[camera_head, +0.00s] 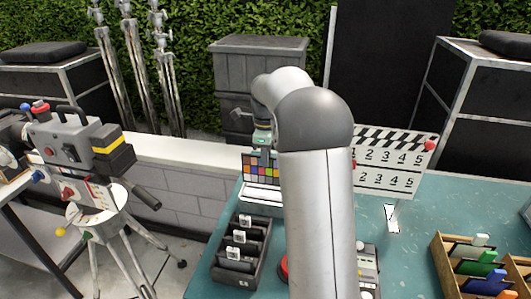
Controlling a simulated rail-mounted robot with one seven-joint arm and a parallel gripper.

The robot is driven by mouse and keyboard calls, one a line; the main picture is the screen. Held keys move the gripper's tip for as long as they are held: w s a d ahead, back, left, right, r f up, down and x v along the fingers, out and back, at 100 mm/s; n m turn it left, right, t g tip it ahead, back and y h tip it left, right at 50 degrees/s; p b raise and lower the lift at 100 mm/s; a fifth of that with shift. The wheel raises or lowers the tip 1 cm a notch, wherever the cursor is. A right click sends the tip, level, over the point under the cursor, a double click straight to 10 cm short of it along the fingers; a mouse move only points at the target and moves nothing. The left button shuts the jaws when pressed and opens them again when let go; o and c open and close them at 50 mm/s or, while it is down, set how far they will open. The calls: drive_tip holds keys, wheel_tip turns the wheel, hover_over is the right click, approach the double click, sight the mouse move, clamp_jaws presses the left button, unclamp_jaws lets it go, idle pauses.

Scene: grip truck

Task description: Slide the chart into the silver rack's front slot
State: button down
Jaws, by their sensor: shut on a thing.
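The colour chart (259,167) is a dark card with rows of coloured squares, upright near the back left of the teal table. My gripper (262,149) is at its top edge, shut on it; my arm hides part of the gripper and the chart's right side. A pale silver rack (262,194) is directly below the chart in the picture. My arm covers the rack's right end. I cannot tell whether the chart's lower edge is inside a slot or just above or behind one.
A black slotted tray (241,252) stands in front of the rack. A clapperboard (390,162) stands to the right. A wooden box (480,268) of coloured items is at front right. A camera on a tripod (85,150) stands left of the table.

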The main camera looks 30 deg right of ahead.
sight(265, 173)
drive_tip(key=shift+f+b, duration=0.55)
drive_tip(key=shift+f, duration=0.15)
wheel_tip(265, 173, down, 2)
drive_tip(key=shift+w+f+b, duration=0.1)
drive_tip(key=shift+f+b, duration=0.1)
drive_tip(key=shift+b, duration=0.7)
drive_tip(key=shift+f+b, duration=0.3)
drive_tip(key=shift+f, duration=0.3)
drive_tip(key=shift+a+p, duration=0.1)
drive_tip(key=shift+p, duration=0.25)
drive_tip(key=shift+f, duration=0.15)
drive_tip(key=shift+f+b, duration=0.3)
drive_tip(key=shift+f, duration=0.15)
drive_tip(key=shift+f, duration=0.2)
